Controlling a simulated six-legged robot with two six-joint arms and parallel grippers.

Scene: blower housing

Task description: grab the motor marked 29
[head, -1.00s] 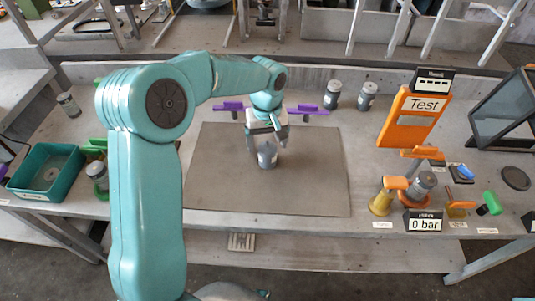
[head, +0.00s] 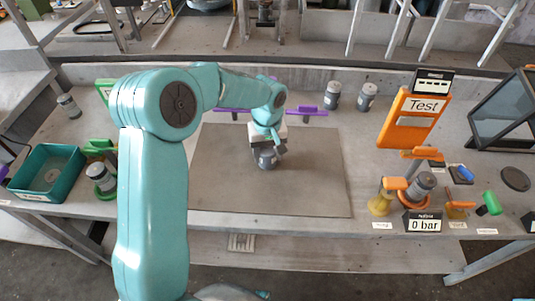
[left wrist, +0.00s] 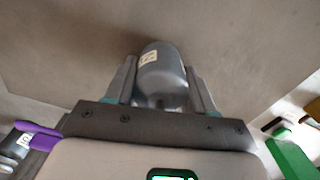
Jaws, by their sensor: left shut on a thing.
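A grey motor (head: 266,160) is on the dark mat (head: 215,185) in the middle of the bench. My left gripper (head: 266,148) reaches down over it and is shut on it. In the left wrist view the motor (left wrist: 163,75) sits between both fingers, with a small white label on its side. I cannot tell whether the motor touches the mat. Other similar grey motors stand at the back (head: 333,95), (head: 366,97) and at the far left (head: 68,104). My right gripper is not in view.
A teal tray (head: 47,195) and a green clamp with a motor (head: 102,178) are on the left. Purple holders (head: 306,112) lie behind the mat. On the right are an orange Test stand (head: 395,130), a 0 bar display (head: 422,222) and a dark-framed screen (head: 505,110). The front mat is clear.

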